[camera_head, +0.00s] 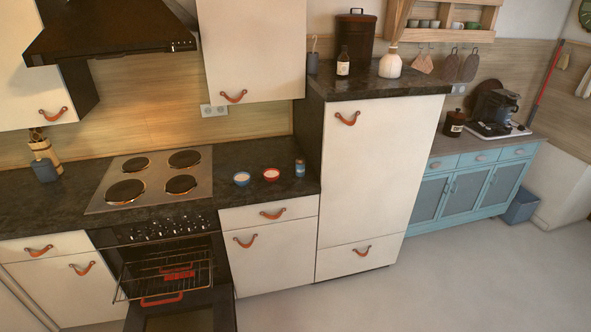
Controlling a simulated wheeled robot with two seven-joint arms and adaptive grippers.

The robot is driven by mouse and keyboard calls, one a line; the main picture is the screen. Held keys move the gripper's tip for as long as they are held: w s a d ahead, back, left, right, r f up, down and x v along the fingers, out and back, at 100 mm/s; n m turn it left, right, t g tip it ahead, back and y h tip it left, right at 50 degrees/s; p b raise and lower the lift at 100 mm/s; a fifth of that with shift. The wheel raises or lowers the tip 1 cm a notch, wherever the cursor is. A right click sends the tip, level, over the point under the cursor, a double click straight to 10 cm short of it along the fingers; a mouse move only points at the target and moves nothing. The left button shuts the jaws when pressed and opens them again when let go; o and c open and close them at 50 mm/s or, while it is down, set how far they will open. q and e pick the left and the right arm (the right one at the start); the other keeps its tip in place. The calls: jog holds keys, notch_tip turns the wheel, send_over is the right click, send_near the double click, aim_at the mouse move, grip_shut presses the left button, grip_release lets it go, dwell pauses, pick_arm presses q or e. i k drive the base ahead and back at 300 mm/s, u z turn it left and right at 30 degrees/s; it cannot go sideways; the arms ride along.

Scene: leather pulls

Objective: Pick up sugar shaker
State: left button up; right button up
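A small blue-grey cylinder with a darker top (300,168), which looks like the sugar shaker, stands upright on the dark countertop (245,155). It is near the counter's right end, close to the tall white cabinet's side. It is small in view and its details are hard to make out. A red bowl (271,174) and a blue bowl (242,179) with pale contents stand to its left. Neither of my grippers shows in the head view.
The oven door (185,312) hangs open, with a rack (165,275) pulled out below the hob (155,178). The tall cabinet (365,185) borders the counter on the right. The floor (450,285) at the right is clear.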

aim_at(300, 161)
jog(key=z, duration=0.1)
jog(key=i, duration=0.9)
jog(key=u, duration=0.05)
